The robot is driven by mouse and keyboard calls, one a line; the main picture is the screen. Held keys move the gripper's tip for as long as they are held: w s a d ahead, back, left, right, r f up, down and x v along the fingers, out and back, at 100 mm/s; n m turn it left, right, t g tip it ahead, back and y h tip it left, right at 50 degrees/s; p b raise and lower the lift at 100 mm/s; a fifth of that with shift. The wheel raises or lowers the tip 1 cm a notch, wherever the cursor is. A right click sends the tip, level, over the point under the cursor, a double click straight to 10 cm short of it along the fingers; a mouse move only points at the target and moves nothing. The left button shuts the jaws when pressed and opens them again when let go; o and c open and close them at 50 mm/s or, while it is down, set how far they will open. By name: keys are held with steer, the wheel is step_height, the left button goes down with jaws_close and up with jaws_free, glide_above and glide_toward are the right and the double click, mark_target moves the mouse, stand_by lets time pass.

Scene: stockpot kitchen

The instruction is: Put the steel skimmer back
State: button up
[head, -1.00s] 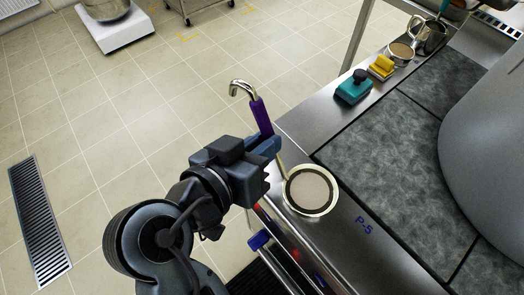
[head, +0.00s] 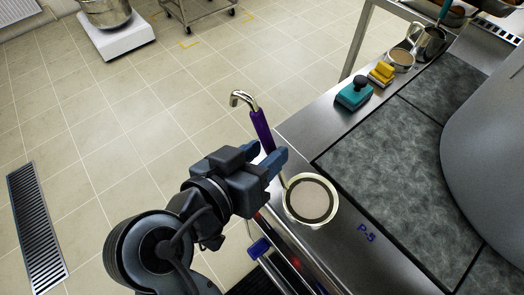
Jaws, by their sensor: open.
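The steel skimmer (head: 263,131) has a purple handle and a bent steel hook at its top. It stands tilted, its hook up and to the left, over the counter's front edge.
A large grey pot (head: 490,150) stands at right. A rail (head: 300,270) runs along the front.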

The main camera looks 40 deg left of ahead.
steer(key=b+v, duration=0.1)
steer(key=v, duration=1.1)
steer(key=shift+r, duration=0.2)
steer(key=w+d+f+g+y, duration=0.3)
steer(key=d+f, duration=1.2)
steer(key=s+d+r+m+t+h, duration=0.1)
steer(key=s+d+r, duration=0.1)
steer(key=d, duration=0.5)
steer(key=s+d+r+m+t+h, duration=0.2)
steer(key=s+d, duration=0.3)
steer(key=d, duration=0.3)
steer(key=s+d+r+m+t+h, duration=0.1)
steer(key=s+d+r+m, duration=0.1)
steer(key=s+d+r, duration=0.2)
steer(key=d, duration=0.3)
steer(key=shift+d+t, duration=0.3)
